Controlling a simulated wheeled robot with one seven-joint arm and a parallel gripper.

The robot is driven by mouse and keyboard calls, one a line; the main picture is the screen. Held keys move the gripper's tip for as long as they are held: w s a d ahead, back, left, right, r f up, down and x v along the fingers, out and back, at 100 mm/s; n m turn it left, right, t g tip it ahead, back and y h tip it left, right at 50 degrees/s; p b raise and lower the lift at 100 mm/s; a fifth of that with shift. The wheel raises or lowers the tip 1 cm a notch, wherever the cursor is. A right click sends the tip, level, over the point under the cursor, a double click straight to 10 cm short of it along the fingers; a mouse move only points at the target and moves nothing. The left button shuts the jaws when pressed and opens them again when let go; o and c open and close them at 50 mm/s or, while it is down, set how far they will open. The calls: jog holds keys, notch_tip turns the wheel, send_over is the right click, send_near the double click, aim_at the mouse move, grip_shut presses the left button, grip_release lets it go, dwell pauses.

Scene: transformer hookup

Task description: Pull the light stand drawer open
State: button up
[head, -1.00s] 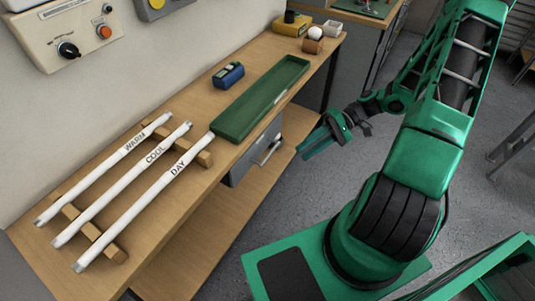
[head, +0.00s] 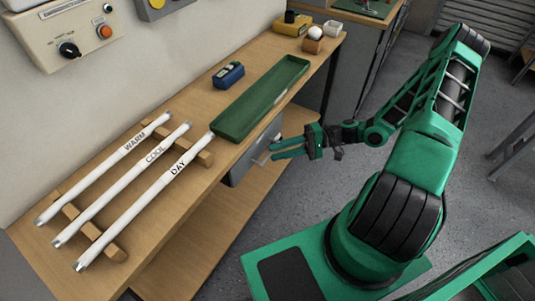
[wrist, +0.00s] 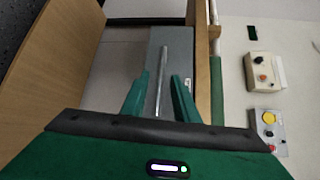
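The light stand drawer (head: 240,166) is a grey box front under the wooden bench top, below the green tray; it looks shut. Its bar handle (head: 262,158) is partly hidden by my gripper in the head view. In the wrist view the grey drawer front (wrist: 178,62) lies ahead, with the pale bar handle (wrist: 162,85) running between my fingers. My gripper (head: 273,150) is open in front of the drawer, fingers pointing at it. In the wrist view the two green fingers (wrist: 159,98) stand apart on either side of the handle; I cannot tell whether either touches it.
The bench top (head: 190,120) holds a green tray (head: 262,98), a blue device (head: 228,75) and white tubes marked WARM, COOL and DAY (head: 152,190) on wooden rests. A lower shelf (head: 205,235) lies below the drawer. Open floor (head: 300,205) lies right of the bench.

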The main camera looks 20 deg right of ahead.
aim_at(270, 155)
jog(key=shift+w+a+f, duration=0.15)
jog(key=shift+a, duration=0.75)
jog(key=shift+w+a+f, duration=0.1)
jog(key=shift+a, duration=0.8)
jog(key=shift+c, duration=0.6)
grip_shut()
jog(key=shift+a, duration=0.2)
jog(key=shift+s+d, duration=0.2)
jog(key=shift+d, duration=0.1)
jog(key=s+d, duration=1.2)
jog(key=s, duration=0.4)
jog(key=shift+s+d, duration=0.15)
jog(key=shift+s, duration=0.25)
jog(key=shift+o, duration=0.6)
grip_release()
